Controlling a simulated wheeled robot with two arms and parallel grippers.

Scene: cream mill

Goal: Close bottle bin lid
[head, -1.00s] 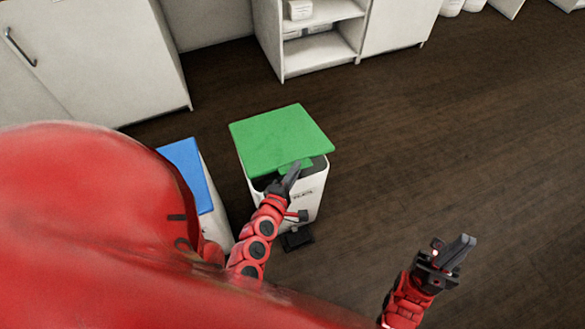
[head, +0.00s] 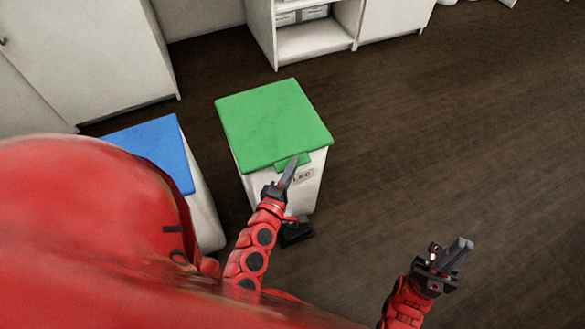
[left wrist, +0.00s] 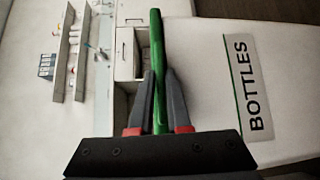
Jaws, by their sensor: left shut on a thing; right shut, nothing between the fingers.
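The bottle bin (head: 300,192) is a white bin with a green lid (head: 272,125). In the head view the lid lies flat over the bin's top, with no clear gap at the front. My left gripper (head: 288,172) is at the lid's front tab. In the left wrist view the gripper (left wrist: 160,95) is shut on the green lid's edge (left wrist: 156,40), and the bin's label reads BOTTLES (left wrist: 248,85). My right gripper (head: 458,254) is shut and empty over the floor, right of the bin.
A second white bin with a blue lid (head: 158,148) stands just left of the bottle bin. White cabinets (head: 90,60) and an open shelf unit (head: 315,40) stand behind. A dark pedal (head: 296,232) is at the bin's foot. The wooden floor (head: 440,130) at right is clear.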

